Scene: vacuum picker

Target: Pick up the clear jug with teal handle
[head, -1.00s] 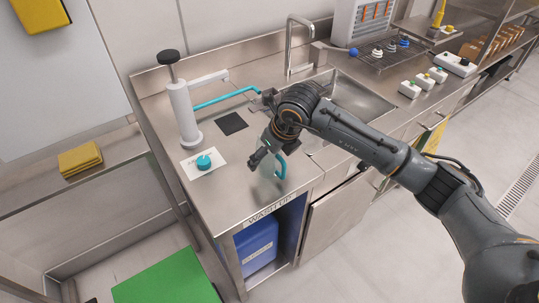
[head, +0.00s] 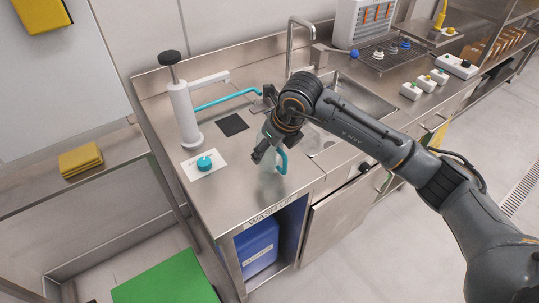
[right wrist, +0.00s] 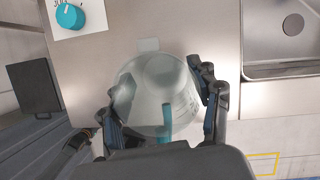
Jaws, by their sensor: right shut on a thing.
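The clear jug (head: 268,170) with its teal handle (head: 283,161) is at the front of the steel counter, partly hidden by my right gripper (head: 265,153). I cannot tell whether its base touches the counter. In the right wrist view the jug (right wrist: 157,85) is between the two fingers of my right gripper (right wrist: 160,88), with the teal handle (right wrist: 166,121) on the near side. The fingers are closed on its sides. My left gripper is not in view.
A sink (head: 368,105) and tap (head: 291,40) lie behind my right arm.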

